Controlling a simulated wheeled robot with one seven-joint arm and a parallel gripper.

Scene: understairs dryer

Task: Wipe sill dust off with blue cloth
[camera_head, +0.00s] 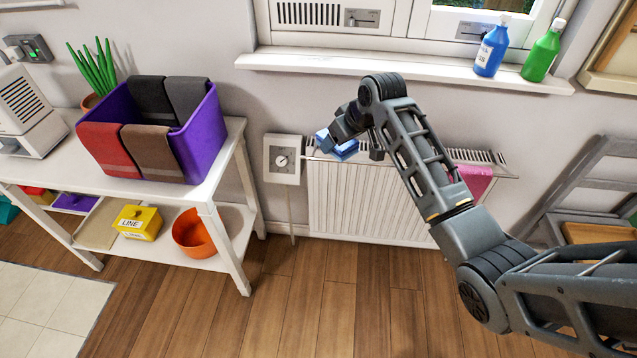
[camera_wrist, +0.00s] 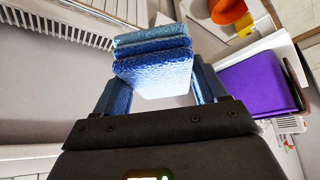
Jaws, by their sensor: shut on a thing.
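The white window sill (camera_head: 420,72) runs along the wall below the window. I cannot make out dust on it. My gripper (camera_head: 345,146) is below the sill, over the left end of the radiator in the head view. It is shut on the blue cloth (camera_head: 348,151), a folded, layered pad. In the wrist view the blue cloth (camera_wrist: 153,62) sits between the two fingers of my gripper (camera_wrist: 160,90) and sticks out past them.
A blue bottle (camera_head: 491,50) and a green bottle (camera_head: 543,52) stand on the sill's right end. A white radiator (camera_head: 365,203) with a pink cloth (camera_head: 473,180) is below. A purple bin (camera_head: 203,135) with draped cloths stands on the table at left.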

